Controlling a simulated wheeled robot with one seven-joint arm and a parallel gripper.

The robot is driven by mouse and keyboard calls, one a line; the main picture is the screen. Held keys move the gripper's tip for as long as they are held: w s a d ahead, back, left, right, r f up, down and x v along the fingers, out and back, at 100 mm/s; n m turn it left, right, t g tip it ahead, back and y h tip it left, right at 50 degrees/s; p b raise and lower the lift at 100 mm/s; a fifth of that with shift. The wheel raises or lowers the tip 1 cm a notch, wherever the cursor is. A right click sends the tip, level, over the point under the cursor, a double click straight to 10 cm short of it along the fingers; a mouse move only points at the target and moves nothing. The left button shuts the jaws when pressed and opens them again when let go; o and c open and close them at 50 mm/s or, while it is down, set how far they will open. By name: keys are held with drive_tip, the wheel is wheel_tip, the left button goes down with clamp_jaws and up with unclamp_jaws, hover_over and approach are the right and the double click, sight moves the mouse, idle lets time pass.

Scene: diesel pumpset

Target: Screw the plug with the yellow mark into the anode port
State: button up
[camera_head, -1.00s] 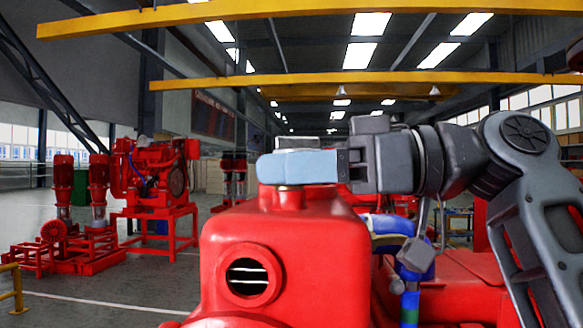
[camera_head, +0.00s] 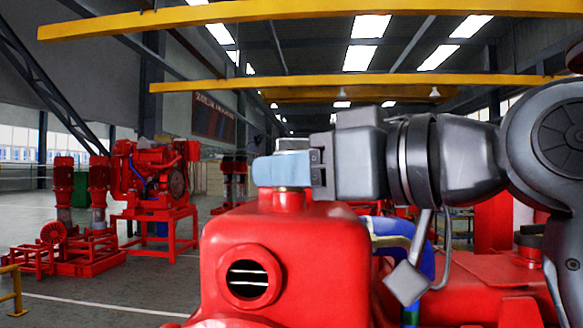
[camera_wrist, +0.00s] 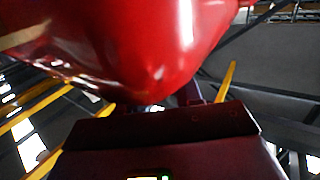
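My gripper (camera_head: 283,169) is above the front of a red tank-like casing (camera_head: 330,245). Its pale blue fingers are at the top of the casing's short red neck (camera_head: 283,199). A grey, metallic-looking shape (camera_head: 293,145) shows above the near finger; I cannot tell if it is a cap or the far finger. The gap between the fingers is hidden. A round port (camera_head: 248,277) with a dark opening and pale stripes is on the casing's front. I see no yellow mark, and cannot identify the plug or which opening is the anode port. In the wrist view, a glossy red surface (camera_wrist: 150,45) fills the top.
Blue and yellowish hoses (camera_head: 395,235) run right of the casing, beneath my arm. Red pumps (camera_head: 65,220) and a red engine on a stand (camera_head: 155,180) are far left. The grey floor (camera_head: 110,285) there is mostly open. Yellow beams (camera_head: 330,88) cross overhead.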

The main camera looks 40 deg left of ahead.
drive_tip(key=o, duration=0.3)
drive_tip(key=n+g, duration=0.2)
drive_tip(key=g, duration=0.1)
drive_tip(key=shift+w, duration=0.15)
drive_tip(key=n+g, duration=0.1)
drive_tip(key=g, duration=0.1)
drive_tip(key=n+g+h, duration=0.1)
drive_tip(key=n+g, duration=0.1)
drive_tip(key=shift+a+r+g+h, duration=0.1)
drive_tip(key=shift+g+h, duration=0.2)
drive_tip(key=shift+g, duration=0.1)
drive_tip(key=shift+n+g+h, duration=0.3)
drive_tip(key=shift+n+g, duration=0.2)
clamp_jaws()
